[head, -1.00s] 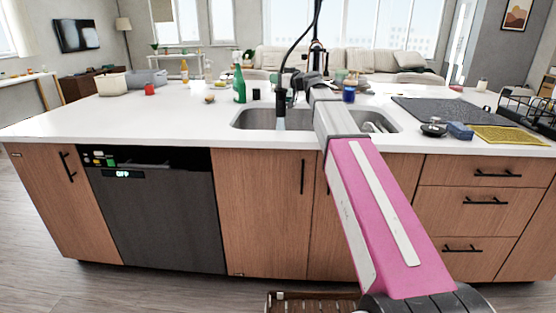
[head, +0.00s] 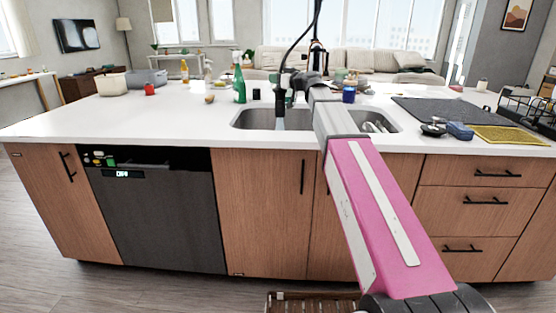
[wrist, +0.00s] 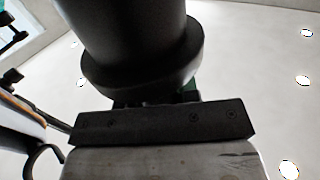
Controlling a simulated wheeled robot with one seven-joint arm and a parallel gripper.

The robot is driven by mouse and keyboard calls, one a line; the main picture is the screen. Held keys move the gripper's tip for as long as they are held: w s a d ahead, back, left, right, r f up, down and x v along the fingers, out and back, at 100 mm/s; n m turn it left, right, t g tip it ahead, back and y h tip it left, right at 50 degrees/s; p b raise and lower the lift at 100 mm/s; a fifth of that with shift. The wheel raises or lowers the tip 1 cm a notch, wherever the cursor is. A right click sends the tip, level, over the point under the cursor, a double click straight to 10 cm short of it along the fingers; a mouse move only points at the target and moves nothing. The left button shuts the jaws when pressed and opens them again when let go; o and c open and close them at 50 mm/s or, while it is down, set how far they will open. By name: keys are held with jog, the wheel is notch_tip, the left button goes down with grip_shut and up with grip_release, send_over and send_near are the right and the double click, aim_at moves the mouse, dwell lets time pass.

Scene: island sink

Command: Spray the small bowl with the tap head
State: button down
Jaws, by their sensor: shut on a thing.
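The black tap head (head: 281,100) hangs pointing down over the left part of the sink (head: 247,120). My gripper (head: 287,84) is shut on it; the fingertips are small and partly hidden by my arm in the head view. A pale blue streak like water (head: 280,124) shows just below the tap head's mouth. In the wrist view the tap head (wrist: 130,45) is a large dark cylinder close above my gripper's dark bar. I cannot make out the small bowl; the sink's inside is mostly hidden by its front rim and my arm.
A dark mat (head: 450,110), a blue sponge-like block (head: 460,130) and a yellow mat (head: 508,135) lie to the right. The left counter (head: 120,118) is largely clear.

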jog(key=shift+d, duration=0.15)
dwell(0.3)
jog(key=shift+a, duration=0.6)
jog(key=shift+d, duration=0.15)
